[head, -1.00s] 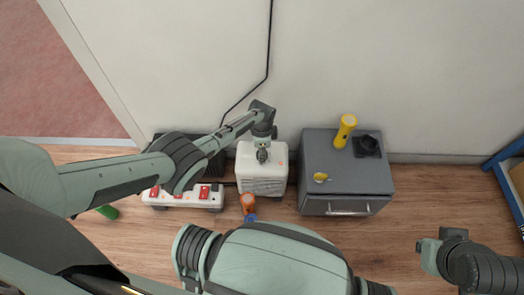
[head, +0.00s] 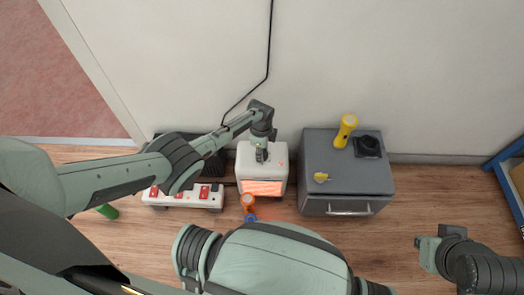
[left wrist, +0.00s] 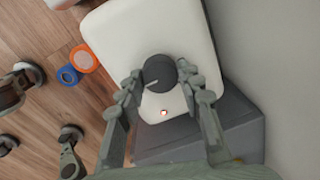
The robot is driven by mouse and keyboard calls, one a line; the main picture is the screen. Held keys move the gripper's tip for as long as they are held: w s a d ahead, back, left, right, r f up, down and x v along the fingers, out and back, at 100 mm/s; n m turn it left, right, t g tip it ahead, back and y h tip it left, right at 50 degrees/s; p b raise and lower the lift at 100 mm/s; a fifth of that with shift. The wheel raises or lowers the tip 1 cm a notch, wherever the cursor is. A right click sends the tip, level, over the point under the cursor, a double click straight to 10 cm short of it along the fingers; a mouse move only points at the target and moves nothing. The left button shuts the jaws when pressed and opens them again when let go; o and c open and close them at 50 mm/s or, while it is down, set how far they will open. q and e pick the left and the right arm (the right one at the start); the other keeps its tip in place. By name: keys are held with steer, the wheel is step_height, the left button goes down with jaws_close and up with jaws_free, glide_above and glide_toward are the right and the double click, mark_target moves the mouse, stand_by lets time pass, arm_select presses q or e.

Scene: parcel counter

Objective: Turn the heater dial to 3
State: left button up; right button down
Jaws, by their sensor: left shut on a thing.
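The heater (head: 246,166) is a white box on the floor against the wall, and its front grille (head: 264,188) glows orange. Its round dark dial (left wrist: 160,70) is on the top, with a pale pointer line slanting to the lower left in the left wrist view. A small light (left wrist: 164,112) beside it is lit. My left gripper (head: 262,156) reaches down from above and is shut on the dial, one finger on each side in the left wrist view (left wrist: 160,80). Numbers around the dial are not readable. My right gripper (head: 422,254) is away at the lower right; its jaws are unclear.
A grey cabinet (head: 318,160) stands right of the heater, bearing a yellow flashlight (head: 346,130), a yellow object (head: 321,177) and a black object (head: 367,146). A power strip (head: 163,198) lies left. An orange roll (head: 248,200) and blue ring (head: 251,217) lie in front.

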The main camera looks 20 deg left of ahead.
arm_select(q)
steer(key=o, duration=1.2)
steer(key=shift+c, duration=0.2)
steer(key=shift+r, duration=0.1)
step_height(320, 180, up, 12)
steer(key=shift+s, duration=0.35)
